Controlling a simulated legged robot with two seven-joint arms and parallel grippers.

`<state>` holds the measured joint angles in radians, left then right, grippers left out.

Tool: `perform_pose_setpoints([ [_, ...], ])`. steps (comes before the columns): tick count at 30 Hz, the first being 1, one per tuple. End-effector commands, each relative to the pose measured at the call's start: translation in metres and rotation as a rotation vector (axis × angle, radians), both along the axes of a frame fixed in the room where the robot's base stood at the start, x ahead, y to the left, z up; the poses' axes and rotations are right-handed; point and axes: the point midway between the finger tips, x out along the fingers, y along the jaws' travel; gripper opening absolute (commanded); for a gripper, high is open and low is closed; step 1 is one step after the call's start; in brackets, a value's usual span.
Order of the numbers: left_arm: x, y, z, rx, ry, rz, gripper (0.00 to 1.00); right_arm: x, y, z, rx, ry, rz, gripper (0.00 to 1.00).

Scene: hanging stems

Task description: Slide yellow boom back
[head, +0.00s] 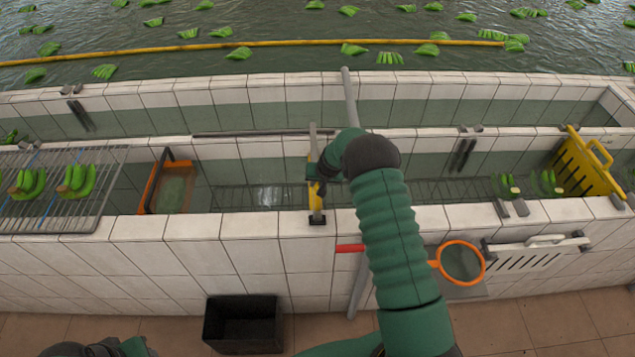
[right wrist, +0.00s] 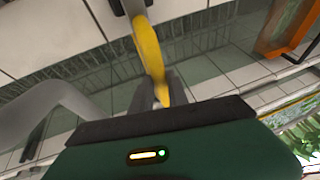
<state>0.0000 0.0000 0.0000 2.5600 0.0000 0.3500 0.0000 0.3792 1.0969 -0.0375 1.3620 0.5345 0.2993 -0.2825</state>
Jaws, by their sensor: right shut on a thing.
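A long thin yellow boom (head: 250,44) floats on the open water beyond the far wall, running from the left edge to the right. A short yellow piece (head: 312,170) is at a narrow upright-looking bar across the tiled channel. It also shows in the right wrist view (right wrist: 148,50) as a curved yellow strip. My right gripper (head: 319,181) is at this piece, shut on it, and partly hidden by my green-sleeved arm. In the right wrist view the fingers (right wrist: 166,95) meet the lower end of the strip. My left gripper (head: 100,348) shows only as dark parts at the bottom edge.
Green banana bunches (head: 77,180) lie on a wire rack (head: 100,210) at the left. An orange tray (head: 152,190) and a yellow crate (head: 582,165) sit in the channel. A black bin (head: 243,325) and an orange-rimmed net (head: 461,263) are on the near side. A grey pole (head: 349,95) crosses the walls.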

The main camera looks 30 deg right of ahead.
Motion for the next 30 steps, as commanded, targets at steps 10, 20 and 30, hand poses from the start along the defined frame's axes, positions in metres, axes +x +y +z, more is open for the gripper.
perform_pose_setpoints([
  [10,0.0,0.0,0.0,0.0,0.0,0.0,0.36,0.0,-0.001,0.0,-0.001,0.0,-0.001,0.0],
  [20,0.0,0.0,-0.022,0.0,0.0,0.0,0.36,-0.02,-0.035,-0.003,-0.002,-0.002,-0.006,0.0],
  [30,0.0,0.0,-0.023,0.0,0.0,0.0,0.36,-0.027,-0.045,0.001,-0.005,0.0,-0.003,0.0],
])
